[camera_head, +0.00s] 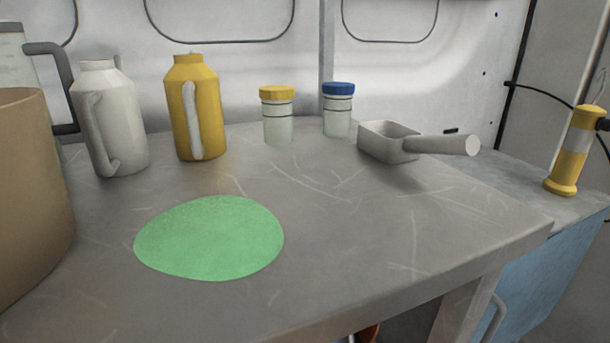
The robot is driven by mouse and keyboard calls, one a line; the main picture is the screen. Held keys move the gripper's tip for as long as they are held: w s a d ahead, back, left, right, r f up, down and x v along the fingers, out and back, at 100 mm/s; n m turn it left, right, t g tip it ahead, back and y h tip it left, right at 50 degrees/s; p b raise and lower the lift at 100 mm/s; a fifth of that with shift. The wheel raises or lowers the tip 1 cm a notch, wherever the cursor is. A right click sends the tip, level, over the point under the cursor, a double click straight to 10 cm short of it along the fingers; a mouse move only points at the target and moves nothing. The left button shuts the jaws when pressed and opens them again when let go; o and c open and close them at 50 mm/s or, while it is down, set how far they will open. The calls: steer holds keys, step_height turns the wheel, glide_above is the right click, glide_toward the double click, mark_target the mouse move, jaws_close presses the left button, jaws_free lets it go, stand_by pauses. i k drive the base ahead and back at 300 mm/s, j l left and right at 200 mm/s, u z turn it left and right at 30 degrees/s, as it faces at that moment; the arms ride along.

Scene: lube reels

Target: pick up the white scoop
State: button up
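The white scoop (393,141) lies on the grey worktop toward its back right. Its open, box-shaped bowl is on the left, and its thick round handle (443,145) points right, raised off the surface. The scoop looks pale grey-white and nothing covers it. My gripper is not in view.
Two lidded jars, yellow-topped (277,116) and blue-topped (338,110), stand left of the scoop. A yellow jug (208,110), a white jug (122,120) and a large tan container (28,200) stand further left. A flat green disc (210,238) lies in front. The worktop's right front is clear.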

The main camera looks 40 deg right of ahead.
mark_target(388, 142)
steer(key=z, duration=1.2)
steer(key=k+z, duration=0.25)
steer(key=k, duration=0.2)
steer(key=k+l+z, duration=0.25)
steer(key=k, duration=0.2)
steer(key=j, duration=0.05)
